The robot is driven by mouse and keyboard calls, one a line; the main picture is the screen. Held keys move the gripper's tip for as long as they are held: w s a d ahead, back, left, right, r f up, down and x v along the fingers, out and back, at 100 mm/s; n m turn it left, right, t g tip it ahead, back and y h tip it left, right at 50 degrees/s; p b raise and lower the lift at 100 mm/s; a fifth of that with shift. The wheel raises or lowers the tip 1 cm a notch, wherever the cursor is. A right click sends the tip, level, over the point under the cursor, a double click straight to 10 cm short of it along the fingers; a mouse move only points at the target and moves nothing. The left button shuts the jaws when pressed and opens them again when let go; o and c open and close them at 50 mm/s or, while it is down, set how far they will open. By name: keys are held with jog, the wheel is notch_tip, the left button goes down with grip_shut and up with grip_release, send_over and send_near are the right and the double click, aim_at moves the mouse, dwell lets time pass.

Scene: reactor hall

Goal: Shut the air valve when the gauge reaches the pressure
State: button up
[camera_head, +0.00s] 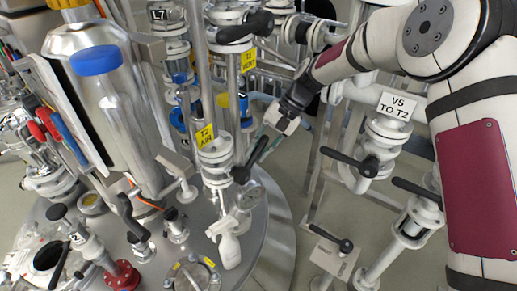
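The yellow tag reading "T2 AIR" (205,136) hangs on a pale flanged pipe in the middle of the head view. Beside it is the air valve with a black lever (253,160), slanting up to the right from its hub. A round gauge (251,196) sits just below the lever; its face is too small and oblique for me to read. My gripper (262,139) reaches in from the upper right, its fingers close to the lever's upper end. I cannot tell whether they touch it or how far apart they are.
A "T2 VENT" tag (248,60) and another black lever (246,27) stand above. A "V5 TO T2" sign (397,106) and black-levered valves (350,162) are at the right. A white spray nozzle (229,243) is below the gauge.

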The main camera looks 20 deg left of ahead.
dwell(0.4)
jog(key=v, duration=0.7)
jog(key=shift+w+d+r, duration=0.15)
jog(key=shift+d, duration=0.05)
jog(key=c, duration=0.6)
jog(key=s+r+n+t+p, duration=0.1)
jog(key=n+p, duration=0.1)
jog(key=s+d+r+n+t+h+p, duration=0.1)
jog(key=s+r+n+p, duration=0.1)
jog(key=p, duration=0.1)
jog(key=s+d+r+n+t+h+p, duration=0.1)
jog(key=n+p, duration=0.1)
jog(key=shift+s+d+r+t+p, duration=0.1)
jog(key=shift+s+r+t+p, duration=0.1)
jog(key=shift+t+p, duration=0.15)
grip_shut()
jog(key=s+a+r+n+t+p, duration=0.2)
jog(key=s+r+n+t+p, duration=0.3)
jog(key=n, duration=0.3)
jog(key=g, duration=0.1)
send_over(259, 154)
jog(key=s, duration=0.1)
notch_tip(259, 154, down, 10)
jog(key=shift+w+f, duration=0.45)
jog(key=shift+f, duration=0.15)
